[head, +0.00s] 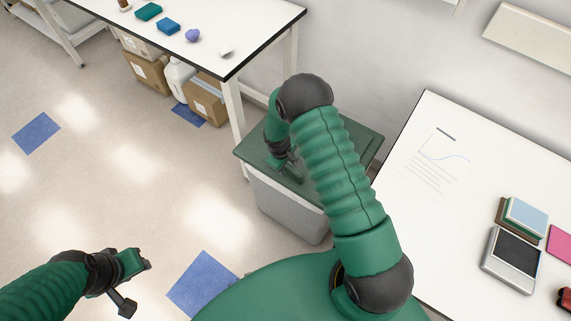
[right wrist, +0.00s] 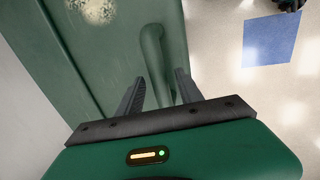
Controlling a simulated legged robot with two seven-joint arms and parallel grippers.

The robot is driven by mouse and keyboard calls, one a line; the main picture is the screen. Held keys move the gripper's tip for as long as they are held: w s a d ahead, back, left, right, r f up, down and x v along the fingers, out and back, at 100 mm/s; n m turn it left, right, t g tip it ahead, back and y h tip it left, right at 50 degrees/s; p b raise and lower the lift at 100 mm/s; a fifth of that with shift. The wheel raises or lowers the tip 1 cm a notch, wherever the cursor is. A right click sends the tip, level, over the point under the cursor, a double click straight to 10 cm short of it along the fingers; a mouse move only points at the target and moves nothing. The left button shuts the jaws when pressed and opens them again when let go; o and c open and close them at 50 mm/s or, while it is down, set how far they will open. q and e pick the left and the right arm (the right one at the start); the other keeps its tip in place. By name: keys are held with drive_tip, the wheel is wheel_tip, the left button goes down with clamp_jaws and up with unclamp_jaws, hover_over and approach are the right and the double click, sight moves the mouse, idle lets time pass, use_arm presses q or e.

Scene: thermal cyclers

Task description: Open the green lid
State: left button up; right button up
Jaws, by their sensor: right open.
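The green lid (head: 366,143) lies flat on top of a light grey bin (head: 285,208), between the two tables. It fills much of the right wrist view (right wrist: 80,70), with a raised green handle (right wrist: 152,45) on it. My right gripper (head: 290,168) is over the lid at the handle. In the right wrist view the gripper (right wrist: 160,92) is open, with the near end of the handle between its two fingers. Contact with the handle cannot be told. My left gripper (head: 130,280) is at the lower left above the floor, away from the bin; its jaw opening is unclear.
A white table (head: 245,30) at the back left holds small coloured items, with cardboard boxes (head: 205,98) beneath. Another white table (head: 410,205) on the right holds a device (head: 512,262) and books (head: 525,217). A wall stands behind the bin. Floor to the left is clear.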

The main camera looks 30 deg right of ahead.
drive_tip(key=shift+d, duration=0.1)
drive_tip(key=shift+c, duration=1)
drive_tip(key=shift+s+r, duration=0.1)
drive_tip(key=c, duration=0.5)
clamp_jaws()
